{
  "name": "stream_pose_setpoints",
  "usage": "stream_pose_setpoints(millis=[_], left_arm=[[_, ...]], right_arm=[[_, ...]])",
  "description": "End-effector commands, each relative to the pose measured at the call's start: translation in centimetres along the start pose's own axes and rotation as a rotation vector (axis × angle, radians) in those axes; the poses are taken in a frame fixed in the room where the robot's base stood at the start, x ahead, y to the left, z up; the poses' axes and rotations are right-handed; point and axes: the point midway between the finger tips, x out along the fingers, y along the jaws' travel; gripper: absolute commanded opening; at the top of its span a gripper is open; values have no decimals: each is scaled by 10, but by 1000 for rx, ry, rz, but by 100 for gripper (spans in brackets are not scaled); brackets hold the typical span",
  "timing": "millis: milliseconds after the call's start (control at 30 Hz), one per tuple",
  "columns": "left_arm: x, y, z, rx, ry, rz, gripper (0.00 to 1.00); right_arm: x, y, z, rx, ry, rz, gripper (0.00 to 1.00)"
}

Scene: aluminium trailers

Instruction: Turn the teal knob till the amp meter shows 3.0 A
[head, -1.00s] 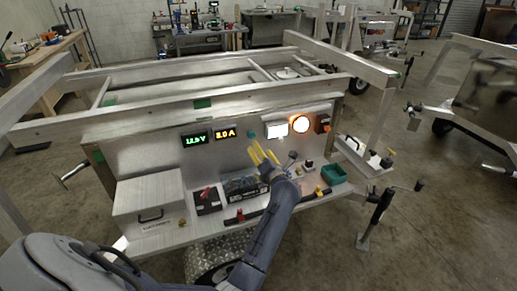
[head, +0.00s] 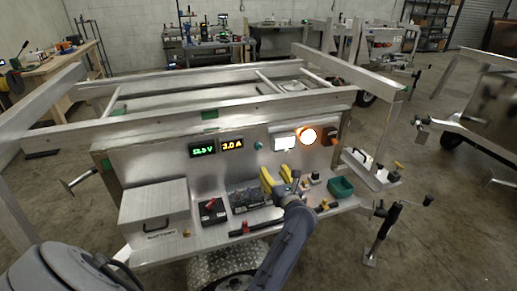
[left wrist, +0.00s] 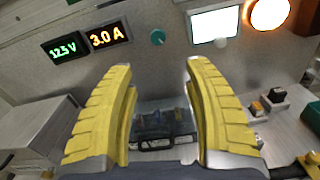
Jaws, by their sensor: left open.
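The small teal knob (head: 258,145) is on the upright metal panel, right of the amp meter (head: 232,143). The knob also shows in the left wrist view (left wrist: 158,37), just beyond the fingertips and between their lines. The amp meter in the left wrist view (left wrist: 108,36) reads 3.0 A in orange digits. My left gripper (head: 277,176) has yellow ribbed fingers spread apart with nothing between them. It is below and in front of the knob, apart from it. In the left wrist view the open fingers (left wrist: 158,68) point at the panel. My right gripper is out of view.
A green volt meter (head: 202,147) sits left of the amp meter. A lit white screen (head: 284,142) and a glowing round lamp (head: 306,136) are to the knob's right.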

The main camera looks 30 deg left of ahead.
Motion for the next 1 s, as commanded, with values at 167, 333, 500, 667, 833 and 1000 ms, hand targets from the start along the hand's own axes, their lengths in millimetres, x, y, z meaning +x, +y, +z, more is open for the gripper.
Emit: stream_pose_setpoints(millis=[167,333,500,667,833,1000], left_arm=[[1,2,0,-116,3,9,52],[11,2,0,-140,3,9,52],[37,3,0,-138,2,10,52],[67,3,0,-137,2,10,52],[98,3,0,-135,2,10,52],[127,3,0,-135,3,9,52]], right_arm=[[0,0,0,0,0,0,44],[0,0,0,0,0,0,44],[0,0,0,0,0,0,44],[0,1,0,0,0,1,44],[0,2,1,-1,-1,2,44],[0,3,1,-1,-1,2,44]])
